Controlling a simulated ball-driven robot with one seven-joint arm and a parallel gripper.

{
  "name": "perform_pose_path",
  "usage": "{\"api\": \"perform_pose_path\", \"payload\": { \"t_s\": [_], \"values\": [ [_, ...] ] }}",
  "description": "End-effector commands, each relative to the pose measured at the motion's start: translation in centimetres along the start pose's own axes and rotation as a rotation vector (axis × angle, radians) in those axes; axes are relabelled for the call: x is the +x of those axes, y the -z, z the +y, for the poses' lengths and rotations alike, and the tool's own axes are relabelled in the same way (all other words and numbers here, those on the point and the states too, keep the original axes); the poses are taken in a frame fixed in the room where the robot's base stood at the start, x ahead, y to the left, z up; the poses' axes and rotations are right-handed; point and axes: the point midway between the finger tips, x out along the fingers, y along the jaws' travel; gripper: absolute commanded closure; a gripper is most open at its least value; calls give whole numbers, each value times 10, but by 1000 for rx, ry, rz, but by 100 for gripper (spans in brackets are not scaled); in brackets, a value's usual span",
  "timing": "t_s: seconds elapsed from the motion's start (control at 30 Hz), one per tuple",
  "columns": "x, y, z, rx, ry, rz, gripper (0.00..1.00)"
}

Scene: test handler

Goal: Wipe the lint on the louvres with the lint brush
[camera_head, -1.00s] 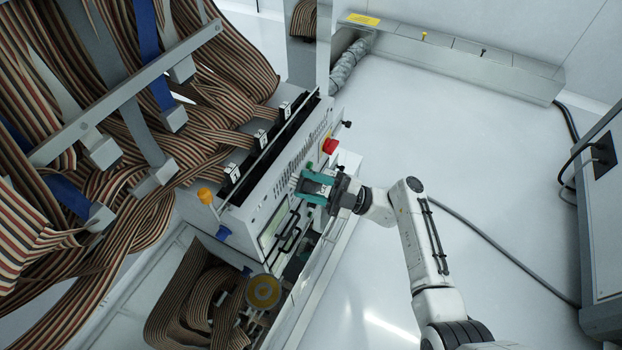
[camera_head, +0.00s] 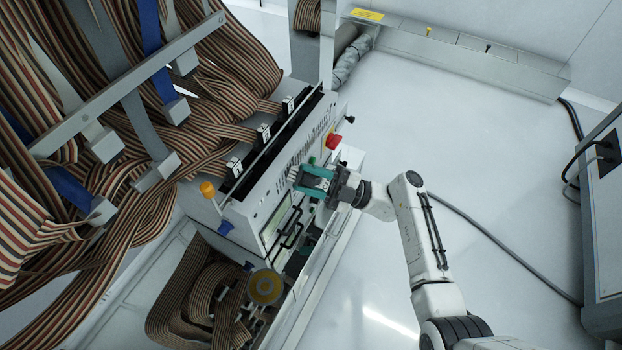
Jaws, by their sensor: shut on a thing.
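My gripper (camera_head: 316,181) reaches in from the right at the front panel of the white handler box (camera_head: 262,212). Its teal fingers are shut on the lint brush (camera_head: 294,173), of which only a small pale part shows at the fingertips, against or very near the panel. Lint is too small to tell in this view.
A red button (camera_head: 333,141) and a black knob stick out just above the gripper. Black handles (camera_head: 290,228) stand out below it. Striped ribbon cables (camera_head: 225,70) hang at the left. The floor to the right is open, crossed by a cable.

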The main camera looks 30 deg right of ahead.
Motion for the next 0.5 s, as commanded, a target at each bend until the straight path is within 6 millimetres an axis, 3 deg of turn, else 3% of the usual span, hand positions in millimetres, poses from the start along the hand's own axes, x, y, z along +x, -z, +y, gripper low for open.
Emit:
{"api": "perform_pose_path", "payload": {
  "t_s": [0.5],
  "values": [
    [8,-5,0,0,0,0,96]
  ]
}}
